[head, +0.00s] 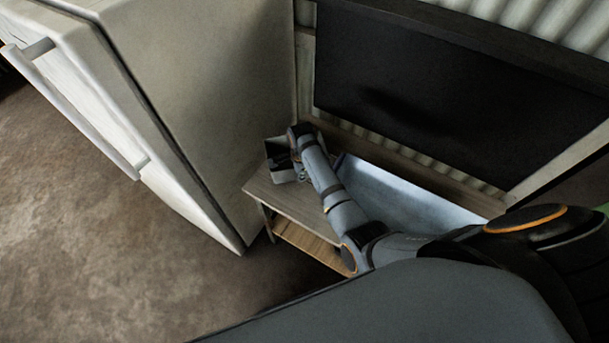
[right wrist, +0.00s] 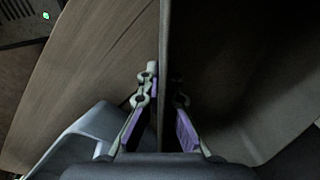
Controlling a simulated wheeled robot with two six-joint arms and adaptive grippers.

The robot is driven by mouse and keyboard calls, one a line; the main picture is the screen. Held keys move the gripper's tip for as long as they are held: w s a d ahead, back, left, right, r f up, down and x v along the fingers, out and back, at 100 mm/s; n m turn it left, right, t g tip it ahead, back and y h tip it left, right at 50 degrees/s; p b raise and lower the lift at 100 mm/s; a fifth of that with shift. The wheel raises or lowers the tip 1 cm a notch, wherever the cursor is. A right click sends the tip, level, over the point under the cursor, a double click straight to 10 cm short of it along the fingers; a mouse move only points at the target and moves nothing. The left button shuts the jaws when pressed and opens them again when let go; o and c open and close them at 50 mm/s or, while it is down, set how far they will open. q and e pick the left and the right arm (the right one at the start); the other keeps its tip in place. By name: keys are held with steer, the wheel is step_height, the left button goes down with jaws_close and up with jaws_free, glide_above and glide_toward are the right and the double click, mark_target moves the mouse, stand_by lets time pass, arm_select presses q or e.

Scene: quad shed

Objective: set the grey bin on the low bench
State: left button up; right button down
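I cannot tell whether the bin's base touches the bench. My left gripper is not in view.
A long pale blue-grey tray (head: 405,197) takes up the bench right of my arm. A white fridge-like cabinet (head: 190,90) stands close on the left. A dark panel (head: 440,90) is behind the bench. The brown floor (head: 90,220) at left is clear.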

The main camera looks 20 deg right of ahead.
mark_target(301, 185)
steer(key=shift+f+b, duration=0.3)
steer(key=shift+f, duration=1.65)
steer(key=c, duration=1.5)
jaws_free()
steer(key=shift+f, duration=0.1)
steer(key=r, duration=0.4)
steer(key=r+p, duration=0.1)
steer(key=r, duration=0.3)
steer(key=s+r, duration=0.1)
steer(key=r, duration=0.3)
steer(key=shift+r+p, duration=0.15)
steer(key=shift+p, duration=0.2)
steer(key=shift+a, duration=0.1)
